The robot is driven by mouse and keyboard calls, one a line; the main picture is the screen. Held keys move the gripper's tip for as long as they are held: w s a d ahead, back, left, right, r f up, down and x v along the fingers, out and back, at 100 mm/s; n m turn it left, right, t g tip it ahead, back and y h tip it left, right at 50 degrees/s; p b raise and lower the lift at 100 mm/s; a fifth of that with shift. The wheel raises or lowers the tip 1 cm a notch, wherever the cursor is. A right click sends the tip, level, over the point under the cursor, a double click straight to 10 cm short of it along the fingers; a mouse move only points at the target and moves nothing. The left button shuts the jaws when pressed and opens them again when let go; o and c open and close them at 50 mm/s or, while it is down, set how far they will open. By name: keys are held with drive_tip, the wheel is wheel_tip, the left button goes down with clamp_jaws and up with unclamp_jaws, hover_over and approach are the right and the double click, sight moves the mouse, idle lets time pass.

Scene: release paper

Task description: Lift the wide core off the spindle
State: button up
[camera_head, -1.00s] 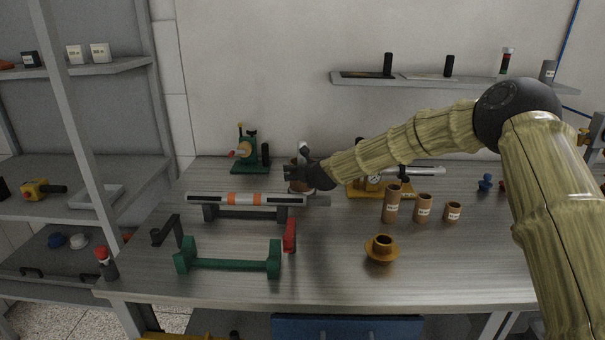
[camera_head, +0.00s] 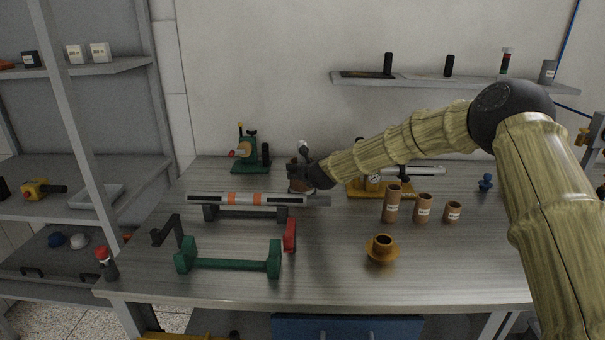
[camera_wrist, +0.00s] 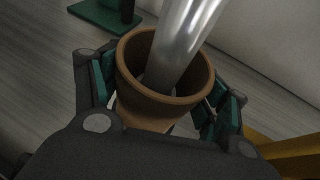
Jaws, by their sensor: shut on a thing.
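The wide core (camera_wrist: 140,105) is a brown tube in the wrist view, with its open rim facing the camera. My gripper (camera_wrist: 160,95) is shut on it, with green-padded fingers on its left and right sides. The shiny metal spindle (camera_wrist: 180,45) passes through the core's opening, with clear space around it inside the rim. In the head view my gripper (camera_head: 302,172) is at the back middle of the bench. It partly hides the core (camera_head: 299,187). The spindle's pale top (camera_head: 303,146) shows above. The core's lower end is hidden in the wrist view.
A banded roller on grey supports (camera_head: 245,199) lies just in front. Several brown cores (camera_head: 423,207) stand to the right, with a yellow flanged piece (camera_head: 381,248) nearer. A yellow-based device (camera_head: 372,188) is close at right. A green stand (camera_head: 228,263) is front left.

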wheel_tip(320, 180, up, 7)
drive_tip(key=p, duration=0.3)
idle(1.3)
idle(0.3)
drive_tip(key=shift+s+r+p, duration=0.1)
drive_tip(key=shift+r+p, duration=1.8)
drive_tip(key=shift+r, duration=1.55)
drive_tip(key=shift+r, duration=0.1)
drive_tip(key=shift+r+p, duration=1.55)
drive_tip(key=shift+r, duration=1.1)
